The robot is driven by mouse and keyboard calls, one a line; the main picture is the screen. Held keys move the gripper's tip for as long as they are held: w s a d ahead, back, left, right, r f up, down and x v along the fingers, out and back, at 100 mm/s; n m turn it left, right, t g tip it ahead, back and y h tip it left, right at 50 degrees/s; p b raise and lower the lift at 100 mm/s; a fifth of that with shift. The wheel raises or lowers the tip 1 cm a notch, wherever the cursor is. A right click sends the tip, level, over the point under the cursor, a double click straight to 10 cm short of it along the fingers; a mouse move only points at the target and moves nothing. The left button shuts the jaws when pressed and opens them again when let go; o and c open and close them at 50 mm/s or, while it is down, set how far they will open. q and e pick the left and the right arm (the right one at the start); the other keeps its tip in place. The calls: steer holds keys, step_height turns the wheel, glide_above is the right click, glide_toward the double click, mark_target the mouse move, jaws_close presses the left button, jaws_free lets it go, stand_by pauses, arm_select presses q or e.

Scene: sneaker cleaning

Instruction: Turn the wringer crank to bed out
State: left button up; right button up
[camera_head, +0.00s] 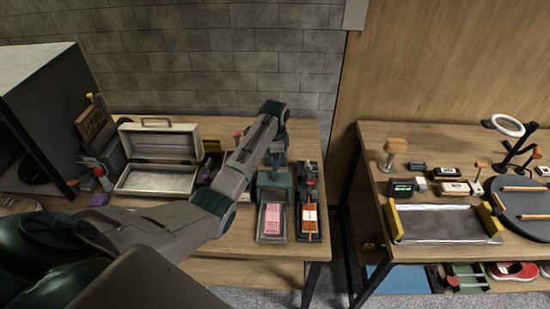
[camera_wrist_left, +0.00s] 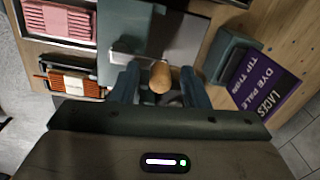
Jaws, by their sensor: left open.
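The wringer shows as a teal housing (camera_head: 273,180) on the left bench. It also shows in the left wrist view (camera_wrist_left: 140,28). The crank's round wooden knob (camera_wrist_left: 160,77) stands between the two fingers of my left gripper (camera_wrist_left: 160,86). The fingers are open, one on each side of the knob, with gaps visible. In the head view my left arm reaches across the bench to the wringer and hides the knob. The bed, a grey tray, (camera_head: 271,236) holds a pink bundle (camera_head: 272,215). My right gripper is not in view.
A device with orange laces (camera_head: 309,218) stands right of the tray. A purple laces card (camera_wrist_left: 264,86) lies near the gripper. An open metal case (camera_head: 158,180) sits to the left. A gap separates the right bench (camera_head: 375,150), which holds several tools.

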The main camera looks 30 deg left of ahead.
arm_select(q)
steer(key=shift+a+r+b, duration=0.1)
steer(key=shift+r+b, duration=0.25)
steer(key=shift+r, duration=0.25)
step_height(320, 180, up, 6)
steer(key=b, duration=0.2)
steer(key=shift+r+b, duration=0.25)
steer(key=shift+b, duration=0.15)
steer(key=shift+r+p, duration=0.55)
steer(key=shift+r, duration=1.05)
steer(key=shift+f, duration=0.1)
